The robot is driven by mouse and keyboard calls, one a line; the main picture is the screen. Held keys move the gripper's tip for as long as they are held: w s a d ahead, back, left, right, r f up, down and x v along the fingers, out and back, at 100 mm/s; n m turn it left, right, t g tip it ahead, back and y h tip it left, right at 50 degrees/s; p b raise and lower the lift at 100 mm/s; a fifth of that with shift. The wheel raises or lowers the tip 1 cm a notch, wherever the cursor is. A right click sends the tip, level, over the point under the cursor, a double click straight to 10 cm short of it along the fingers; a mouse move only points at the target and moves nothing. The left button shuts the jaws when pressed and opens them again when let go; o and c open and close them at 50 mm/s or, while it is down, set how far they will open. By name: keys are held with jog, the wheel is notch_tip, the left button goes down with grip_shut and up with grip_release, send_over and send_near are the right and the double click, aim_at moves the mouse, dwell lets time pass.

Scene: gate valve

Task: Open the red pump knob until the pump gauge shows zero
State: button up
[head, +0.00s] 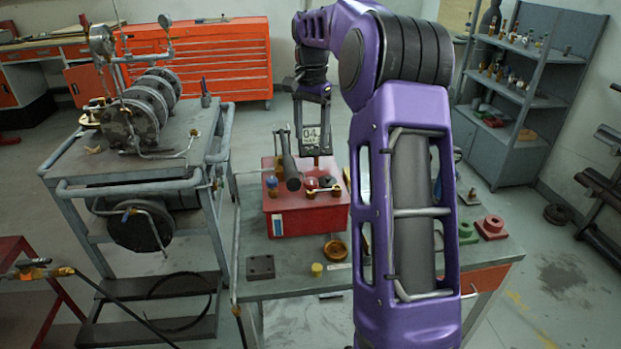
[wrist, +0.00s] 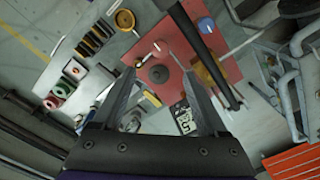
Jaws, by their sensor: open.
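The pump is a red box (head: 283,215) on the bench, with a dark lever standing on top (head: 291,165). In the wrist view, the red pump box (wrist: 180,60) lies ahead of the fingers. A small red knob with a pale mark (wrist: 157,46) shows on it, near a dark round disc (wrist: 158,74). I cannot tell whether this disc is the gauge, and no gauge reading is legible. My gripper (wrist: 158,70) is open and empty, fingers spread on either side of the disc in the picture. In the head view, my gripper (head: 312,148) hangs above and behind the box, apart from it.
A pipe cart (head: 120,165) stands at left. An orange tool chest (head: 205,60) is behind. Green (head: 466,230) and red (head: 491,226) fixtures sit on the bench at right. A dark block (head: 260,267) and brass dish (head: 335,250) lie in front of the pump.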

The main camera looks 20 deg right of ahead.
aim_at(311, 181)
notch_tip(311, 181, down, 13)
jog(key=shift+r+b, duration=0.2)
jog(key=shift+b, duration=0.7)
grip_shut()
